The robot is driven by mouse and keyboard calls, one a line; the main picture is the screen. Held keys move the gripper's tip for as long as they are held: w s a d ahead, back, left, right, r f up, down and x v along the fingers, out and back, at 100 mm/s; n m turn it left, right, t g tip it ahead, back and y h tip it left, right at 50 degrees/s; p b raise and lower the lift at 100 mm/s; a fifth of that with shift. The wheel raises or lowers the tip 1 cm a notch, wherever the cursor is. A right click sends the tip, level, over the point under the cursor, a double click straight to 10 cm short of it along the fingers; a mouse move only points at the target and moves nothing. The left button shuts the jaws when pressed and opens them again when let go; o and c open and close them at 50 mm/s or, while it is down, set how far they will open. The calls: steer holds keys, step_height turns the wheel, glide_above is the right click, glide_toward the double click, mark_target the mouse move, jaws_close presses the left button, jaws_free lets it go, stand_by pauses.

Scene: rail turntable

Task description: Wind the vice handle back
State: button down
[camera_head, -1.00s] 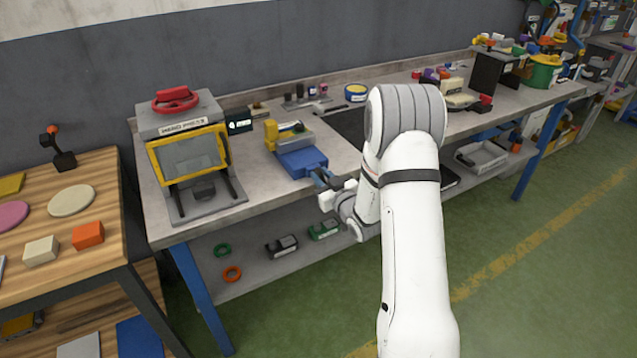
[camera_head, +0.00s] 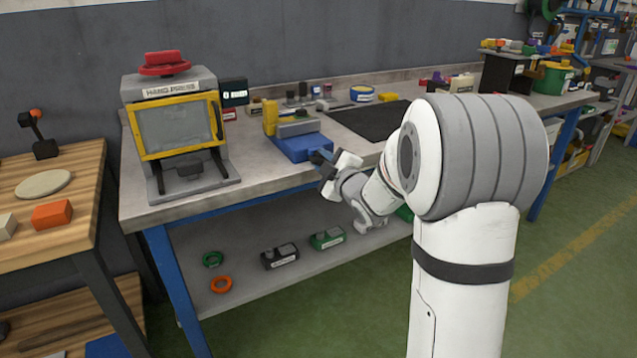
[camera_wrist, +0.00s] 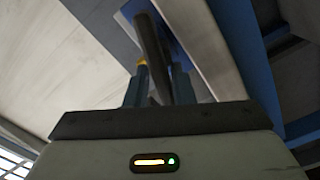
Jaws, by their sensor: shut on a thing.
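The vice (camera_head: 300,149) sits at the front edge of the bench, with a blue body and a grey jaw block; a yellow part (camera_head: 270,115) stands at its left end. My gripper (camera_head: 319,158) is at the vice's front, just off the bench edge. In the wrist view my gripper's blue fingers (camera_wrist: 159,88) are shut on a dark round bar, the vice handle (camera_wrist: 150,42), which runs up between them towards the blue vice body (camera_wrist: 182,28). In the head view the handle is too small and covered to make out.
A hand press (camera_head: 178,130) with a yellow-framed guard stands left on the grey bench (camera_head: 245,165). A dark mat (camera_head: 368,121) lies right of the vice. A shelf (camera_head: 235,300) below holds small parts. A wooden table (camera_head: 60,220) stands at far left.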

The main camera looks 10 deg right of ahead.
steer(key=n+b, duration=0.2)
steer(key=b, duration=0.1)
steer(key=f+n+b, duration=0.1)
steer(key=n+b, duration=0.1)
steer(key=b, duration=0.2)
steer(key=f+n+b, duration=0.1)
steer(key=n+b, duration=0.1)
steer(key=b, duration=0.2)
steer(key=shift+n, duration=0.4)
steer(key=shift+r, duration=0.1)
steer(key=shift+r+n, duration=0.1)
steer(key=shift+n, duration=0.2)
steer(key=c, duration=1.4)
jaws_free()
steer(key=shift+r, duration=0.1)
steer(key=shift+c, duration=0.2)
